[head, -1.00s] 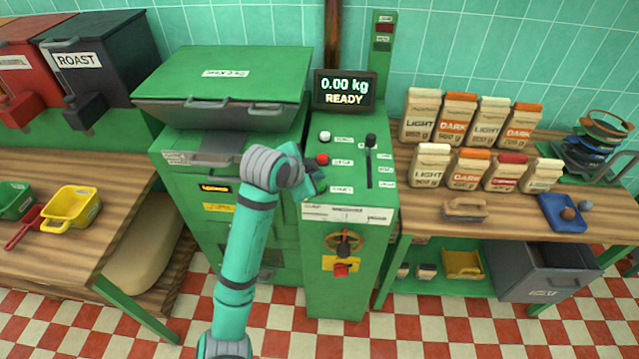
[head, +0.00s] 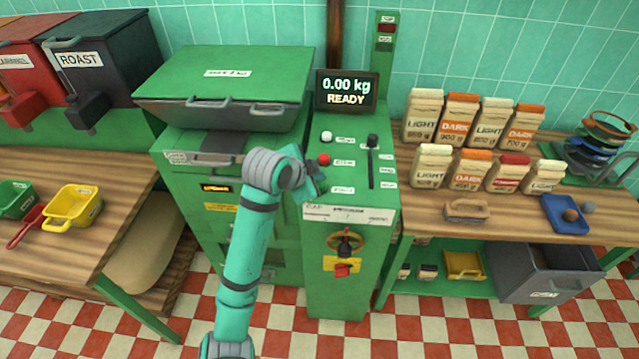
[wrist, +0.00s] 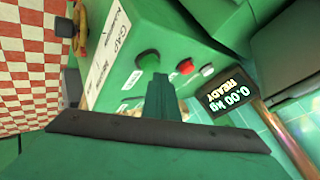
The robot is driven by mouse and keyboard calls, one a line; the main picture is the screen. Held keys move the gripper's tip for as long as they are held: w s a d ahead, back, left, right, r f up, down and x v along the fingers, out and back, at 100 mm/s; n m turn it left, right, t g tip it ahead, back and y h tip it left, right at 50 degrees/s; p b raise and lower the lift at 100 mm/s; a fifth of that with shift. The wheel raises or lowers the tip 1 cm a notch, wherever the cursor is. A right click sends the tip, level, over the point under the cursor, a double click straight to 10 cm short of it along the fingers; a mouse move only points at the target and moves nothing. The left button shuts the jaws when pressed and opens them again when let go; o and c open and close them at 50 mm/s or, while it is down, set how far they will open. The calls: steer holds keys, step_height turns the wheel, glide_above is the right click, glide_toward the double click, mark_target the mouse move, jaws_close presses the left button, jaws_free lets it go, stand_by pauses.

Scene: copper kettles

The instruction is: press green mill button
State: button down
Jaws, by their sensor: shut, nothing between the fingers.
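The green mill button (wrist: 148,59) shows in the wrist view as a round dark green cap on the sloped top of the green control cabinet (wrist: 125,50). In the head view my arm's end hides it. My gripper (wrist: 160,78) is shut and empty. Its fingertips lie right at the button in the wrist view, overlapping its lower edge; I cannot tell whether they touch it. In the head view my gripper (head: 316,182) is low over the panel, just below the red button (head: 323,160). The display (head: 346,91) reads 0.00 kg READY.
A white button (head: 326,137) sits above the red one, and a black slider knob (head: 372,140) stands to the right. The large green mill (head: 225,90) is at the left. Coffee bags (head: 432,165) stand on the right bench, clear of my arm.

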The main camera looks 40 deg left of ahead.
steer(key=shift+d+f, duration=0.1)
steer(key=shift+f, duration=0.1)
steer(key=shift+s+f, duration=0.1)
steer(key=shift+s, duration=0.05)
stand_by(0.4)
steer(key=shift+w+f, duration=0.2)
steer(key=shift+f, duration=0.15)
stand_by(0.3)
steer(key=shift+s+a, duration=0.15)
steer(key=shift+a, duration=0.05)
steer(key=shift+d, duration=0.1)
steer(key=shift+d+r, duration=0.1)
steer(key=shift+r, duration=0.8)
